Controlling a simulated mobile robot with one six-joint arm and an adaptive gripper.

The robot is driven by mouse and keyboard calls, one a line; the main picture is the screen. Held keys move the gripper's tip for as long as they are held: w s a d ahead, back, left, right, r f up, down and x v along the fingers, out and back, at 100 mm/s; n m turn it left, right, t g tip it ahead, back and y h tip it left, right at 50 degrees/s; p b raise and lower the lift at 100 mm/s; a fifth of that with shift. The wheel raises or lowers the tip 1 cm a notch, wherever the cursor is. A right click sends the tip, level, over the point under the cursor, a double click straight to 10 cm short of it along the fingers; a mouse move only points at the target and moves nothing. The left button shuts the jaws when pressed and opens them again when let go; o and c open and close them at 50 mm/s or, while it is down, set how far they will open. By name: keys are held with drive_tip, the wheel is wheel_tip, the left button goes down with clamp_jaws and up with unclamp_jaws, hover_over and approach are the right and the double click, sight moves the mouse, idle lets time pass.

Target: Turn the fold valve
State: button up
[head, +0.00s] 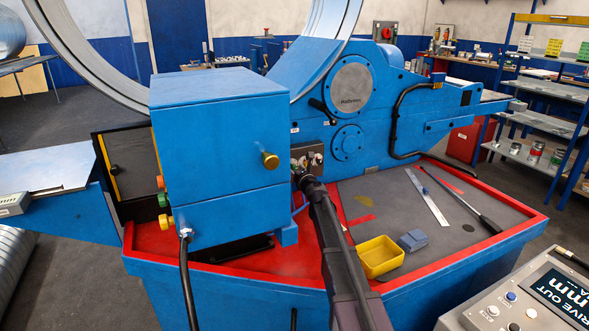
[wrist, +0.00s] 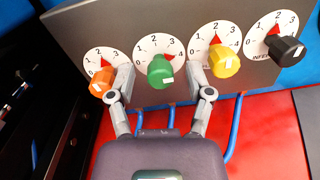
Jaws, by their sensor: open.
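In the wrist view a dark panel (wrist: 65,28) carries a row of knobs on white numbered dials: orange (wrist: 101,84), green (wrist: 160,70), yellow (wrist: 224,63) and black (wrist: 286,48). Each dial has a red pointer mark. The black knob's dial reads "INFEED"; I cannot read a fold label on any of the others. My gripper (wrist: 161,78) is open, its fingers on either side of the green knob. The left fingertip is beside the orange knob and the right beside the yellow; contact is unclear. In the head view my gripper (head: 306,172) is at the small valve panel (head: 311,155).
Blue tubes (wrist: 235,128) run below the panel over the red surface. In the head view a blue cabinet (head: 215,140) stands left of my arm. A yellow bin (head: 380,257), blue block (head: 412,240) and ruler (head: 428,200) lie on the bench to the right.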

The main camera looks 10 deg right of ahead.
drive_tip(key=shift+w+a, duration=0.1)
drive_tip(key=shift+w, duration=0.3)
clamp_jaws()
